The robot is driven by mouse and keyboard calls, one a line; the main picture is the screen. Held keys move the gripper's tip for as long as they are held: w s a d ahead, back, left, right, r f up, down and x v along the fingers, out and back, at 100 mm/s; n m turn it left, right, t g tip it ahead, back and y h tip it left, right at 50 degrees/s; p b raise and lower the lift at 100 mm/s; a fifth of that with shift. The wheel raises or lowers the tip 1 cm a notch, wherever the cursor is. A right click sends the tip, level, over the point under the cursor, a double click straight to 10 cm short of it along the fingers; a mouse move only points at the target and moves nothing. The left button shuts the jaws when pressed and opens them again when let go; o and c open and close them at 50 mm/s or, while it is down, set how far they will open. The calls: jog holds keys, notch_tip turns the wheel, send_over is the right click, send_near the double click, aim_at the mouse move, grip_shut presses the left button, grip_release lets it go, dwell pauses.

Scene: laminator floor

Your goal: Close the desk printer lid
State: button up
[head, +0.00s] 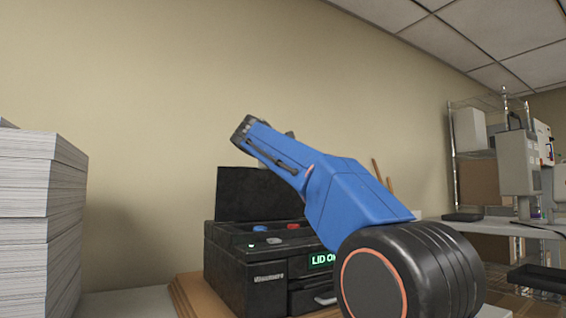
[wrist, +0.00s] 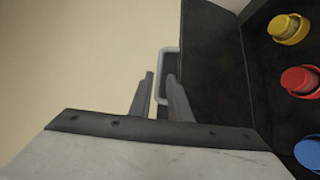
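The black desk printer (head: 245,270) stands on a wooden board with its lid (head: 250,195) raised upright. Its green display reads "LID O", the rest hidden behind my blue arm. In the wrist view the dark lid (wrist: 205,70) runs down the middle, with a grey loop handle (wrist: 163,50) on its edge. My gripper (wrist: 160,77) has its two fingers apart, close to the handle; one bar of the handle shows between them. I cannot tell whether they touch it. In the head view the fingers are not clearly visible.
Yellow (wrist: 290,28), red (wrist: 300,82) and blue (wrist: 308,153) caps sit inside the printer. A tall paper stack (head: 35,220) stands at left. A wall is behind the printer. A wire shelf (head: 475,102) and a grey machine (head: 517,165) stand at right.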

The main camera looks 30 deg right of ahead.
jog(key=x, duration=0.7)
grip_shut()
